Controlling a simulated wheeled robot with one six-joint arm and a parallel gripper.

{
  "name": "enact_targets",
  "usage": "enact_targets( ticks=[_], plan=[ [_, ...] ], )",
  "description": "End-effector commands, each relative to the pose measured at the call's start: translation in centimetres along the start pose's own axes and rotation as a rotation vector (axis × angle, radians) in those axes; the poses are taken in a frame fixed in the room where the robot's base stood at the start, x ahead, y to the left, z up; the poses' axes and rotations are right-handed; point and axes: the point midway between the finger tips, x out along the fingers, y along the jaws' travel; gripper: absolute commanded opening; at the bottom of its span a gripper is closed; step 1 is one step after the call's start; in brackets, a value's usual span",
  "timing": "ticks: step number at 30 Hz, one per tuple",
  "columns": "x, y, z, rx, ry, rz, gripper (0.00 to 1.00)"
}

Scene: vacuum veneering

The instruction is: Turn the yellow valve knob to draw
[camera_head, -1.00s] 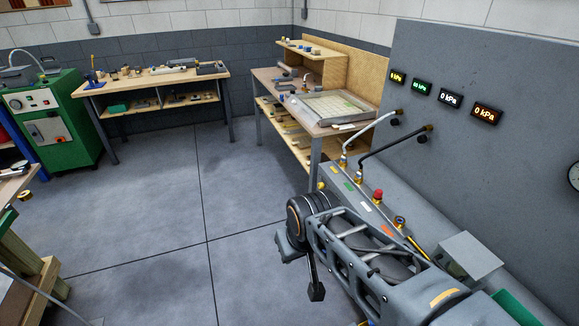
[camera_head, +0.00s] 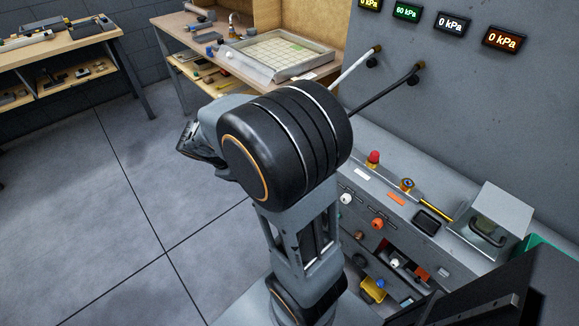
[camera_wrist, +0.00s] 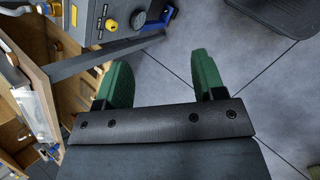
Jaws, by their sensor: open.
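In the head view my arm covers the far end of the console (camera_head: 452,268), and I cannot make out the yellow knob there. White and orange knobs (camera_head: 377,223) show on the console's front.
A red button (camera_head: 373,158) and a grey box (camera_head: 497,215) stand on the console top. Black and white hose arms rise behind it. A bench with a framed tray (camera_head: 278,52) stands beyond. The floor to the left is clear. A wooden shelf (camera_wrist: 75,85) is left in the wrist view.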

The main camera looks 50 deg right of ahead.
Motion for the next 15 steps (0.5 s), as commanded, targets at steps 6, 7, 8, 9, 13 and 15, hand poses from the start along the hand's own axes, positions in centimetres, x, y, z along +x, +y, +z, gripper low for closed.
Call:
enact_targets(
  ticks=[6, 7, 8, 9, 13, 15],
  plan=[
    [11.5, 4.2, -6.0, -0.415, -0.413, 0.208, 0.63],
    [12.8, 4.7, -6.7, -0.465, -0.460, 0.233, 0.63],
    [14.0, 5.1, -7.5, -0.514, -0.505, 0.256, 0.63],
    [15.6, 5.6, -8.5, -0.576, -0.562, 0.287, 0.63],
    [20.0, 6.5, -11.4, -0.745, -0.711, 0.371, 0.63],
    [21.9, 6.7, -12.7, -0.816, -0.772, 0.409, 0.63]
  ],
)
